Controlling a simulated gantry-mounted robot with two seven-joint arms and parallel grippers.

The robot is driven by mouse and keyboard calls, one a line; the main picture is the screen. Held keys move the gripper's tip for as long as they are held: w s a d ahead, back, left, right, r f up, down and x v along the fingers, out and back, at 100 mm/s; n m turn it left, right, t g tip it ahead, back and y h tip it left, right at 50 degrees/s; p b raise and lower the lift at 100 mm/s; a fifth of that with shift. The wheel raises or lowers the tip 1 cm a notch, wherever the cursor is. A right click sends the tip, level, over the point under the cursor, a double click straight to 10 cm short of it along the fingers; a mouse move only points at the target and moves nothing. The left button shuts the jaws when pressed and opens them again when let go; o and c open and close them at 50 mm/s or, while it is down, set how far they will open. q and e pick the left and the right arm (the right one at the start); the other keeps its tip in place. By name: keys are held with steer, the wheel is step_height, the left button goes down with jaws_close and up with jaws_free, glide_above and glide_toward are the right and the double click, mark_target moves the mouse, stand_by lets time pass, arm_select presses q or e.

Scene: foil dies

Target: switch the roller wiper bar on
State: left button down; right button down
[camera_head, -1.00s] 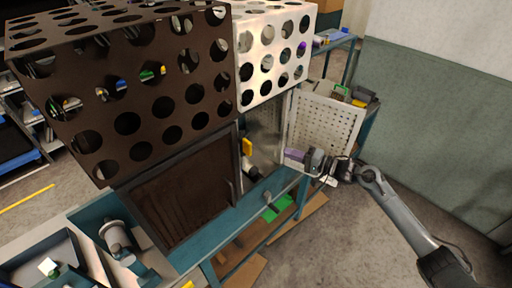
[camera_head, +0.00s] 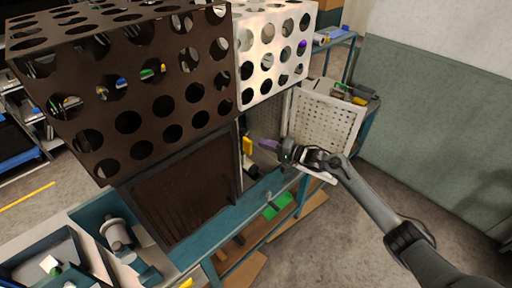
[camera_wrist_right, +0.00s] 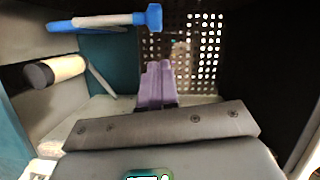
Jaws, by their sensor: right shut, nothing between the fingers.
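My right gripper (camera_head: 268,145) has purple fingers and is at the mouth of the open compartment under the white perforated box. In the right wrist view its fingers (camera_wrist_right: 157,84) are together, with nothing between them. That view shows a white bar with blue ends (camera_wrist_right: 108,21) at upper left. Below it is a cream cylinder with a black end (camera_wrist_right: 58,70). I cannot tell which of these is the roller wiper bar, and I see no clear switch. A yellow part (camera_head: 247,146) shows at the compartment's left side. My left gripper is not in view.
A white perforated door (camera_head: 335,122) stands open right of the compartment. A brown closed panel (camera_head: 183,197) is on its left. Brown (camera_head: 140,75) and white (camera_head: 271,72) perforated boxes sit above. A perforated wall (camera_wrist_right: 205,55) closes the compartment's back.

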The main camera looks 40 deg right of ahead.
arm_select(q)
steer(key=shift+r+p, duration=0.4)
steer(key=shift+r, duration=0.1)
arm_select(e)
steer(key=a, duration=0.1)
steer(key=w+a, duration=0.1)
steer(key=a, duration=0.1)
steer(key=shift+w+a+f, duration=0.2)
steer(key=shift+a+f, duration=0.05)
steer(key=shift+a, duration=0.05)
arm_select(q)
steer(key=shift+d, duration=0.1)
